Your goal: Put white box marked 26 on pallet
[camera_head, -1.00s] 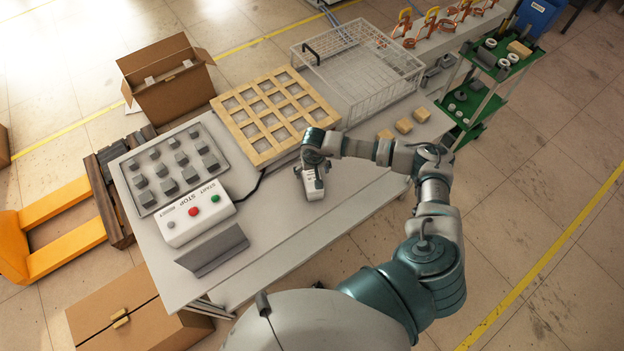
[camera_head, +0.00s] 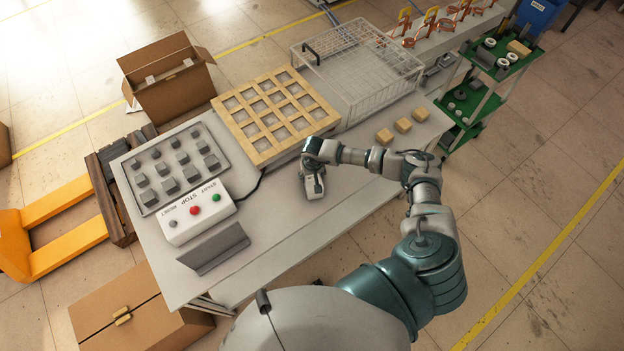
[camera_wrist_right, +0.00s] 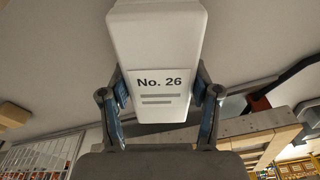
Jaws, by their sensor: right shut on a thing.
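My right gripper (camera_head: 312,174) is over the front part of the white table (camera_head: 262,222). It is shut on a white box (camera_head: 315,194) marked "No. 26"; the label reads clearly in the right wrist view, with the box (camera_wrist_right: 156,38) between the two fingers (camera_wrist_right: 161,97). I cannot tell whether the box touches the table. A dark wooden pallet (camera_head: 106,190) lies on the floor at the table's left end, partly hidden by it. My left gripper is not in view.
A wooden grid tray (camera_head: 247,134) lies behind the gripper. A button box (camera_head: 184,222) and a bent grey plate (camera_head: 215,248) stand to its left. A wire basket (camera_head: 357,81) is at the back, with several small wooden blocks at right. A yellow pallet jack (camera_head: 62,246) is at left.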

